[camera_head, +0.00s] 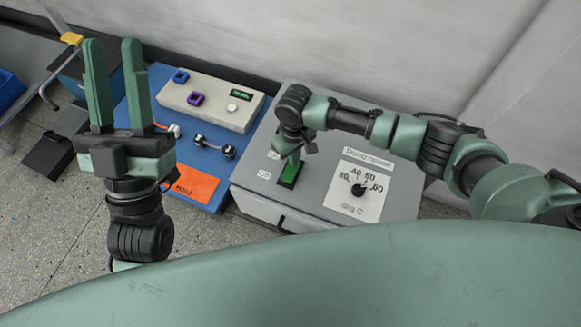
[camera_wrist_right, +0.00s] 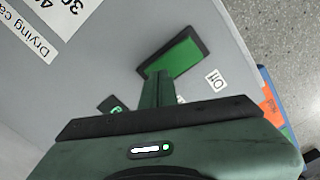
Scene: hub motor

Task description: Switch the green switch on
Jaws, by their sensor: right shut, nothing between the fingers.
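The green switch (camera_head: 289,174) sits in a dark frame on top of the grey drying cabinet (camera_head: 240,181). In the right wrist view the switch (camera_wrist_right: 184,55) shows as a green plate in a black frame, with an "Off" label (camera_wrist_right: 215,82) beside it. My right gripper (camera_head: 293,158) is shut and empty, pointing down at the switch. In the right wrist view its closed fingertips (camera_wrist_right: 162,74) overlap the near edge of the switch; I cannot tell if they touch. My left gripper (camera_head: 112,44) is open, raised and empty at the left, away from the cabinet.
A dial (camera_head: 360,190) with temperature marks is on the cabinet, right of the switch. A blue board (camera_head: 208,152) to the left carries a beige box (camera_head: 218,100) with a display, and an orange sheet (camera_head: 195,185). A wall stands behind.

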